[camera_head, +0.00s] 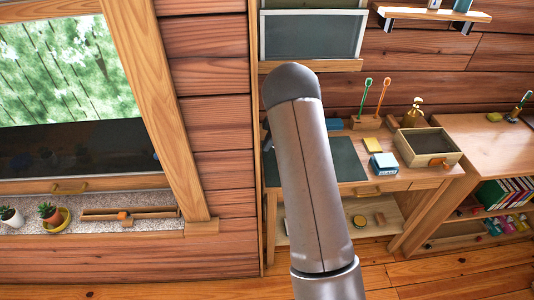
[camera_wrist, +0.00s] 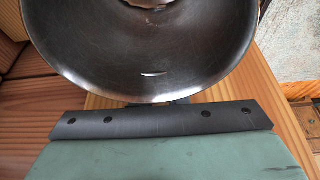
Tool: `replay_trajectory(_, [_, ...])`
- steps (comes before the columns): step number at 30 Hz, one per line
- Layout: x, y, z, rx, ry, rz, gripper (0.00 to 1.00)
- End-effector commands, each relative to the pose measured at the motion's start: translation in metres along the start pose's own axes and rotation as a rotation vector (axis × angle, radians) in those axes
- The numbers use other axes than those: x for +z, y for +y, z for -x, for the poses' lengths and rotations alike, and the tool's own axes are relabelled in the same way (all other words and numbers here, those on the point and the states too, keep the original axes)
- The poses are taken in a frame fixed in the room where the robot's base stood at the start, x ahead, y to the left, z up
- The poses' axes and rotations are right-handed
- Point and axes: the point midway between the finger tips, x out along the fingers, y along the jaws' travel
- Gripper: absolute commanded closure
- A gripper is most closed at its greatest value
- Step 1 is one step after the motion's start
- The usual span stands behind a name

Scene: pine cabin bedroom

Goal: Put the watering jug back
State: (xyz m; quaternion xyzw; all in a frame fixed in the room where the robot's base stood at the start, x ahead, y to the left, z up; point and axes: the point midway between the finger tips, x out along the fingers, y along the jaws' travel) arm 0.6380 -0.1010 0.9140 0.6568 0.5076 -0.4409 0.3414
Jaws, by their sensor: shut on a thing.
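A dark, shiny metal vessel with a wide round rim, which looks like the watering jug (camera_wrist: 150,75), fills the top of the wrist view, and I look into its hollow. Its upper part is cut off by the frame. My gripper (camera_wrist: 180,102) is shut on it at the near side; a green body and a dark bar with screws hide most of the jaws. In the head view my arm hides the gripper, and the jug cannot be made out.
The desk at right has a dark green mat (camera_head: 345,160), a blue box (camera_head: 384,165) and an open wooden box (camera_head: 428,158). A shelf unit (camera_head: 495,150) stands farther right.

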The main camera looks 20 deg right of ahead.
Motion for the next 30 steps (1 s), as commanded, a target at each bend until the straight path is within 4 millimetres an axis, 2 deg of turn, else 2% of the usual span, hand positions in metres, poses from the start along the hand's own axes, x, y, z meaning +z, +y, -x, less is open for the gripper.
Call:
replay_trajectory(10, [0.011, 0.000, -0.023, 0.001, 0.000, -0.002, 1.00])
replay_trajectory(15, [0.020, 0.000, -0.045, -0.001, 0.001, -0.003, 1.00])
replay_trajectory(19, [0.020, 0.000, -0.054, 0.001, 0.002, -0.001, 1.00])
replay_trajectory(30, [0.021, 0.000, -0.060, 0.001, 0.001, 0.000, 1.00])
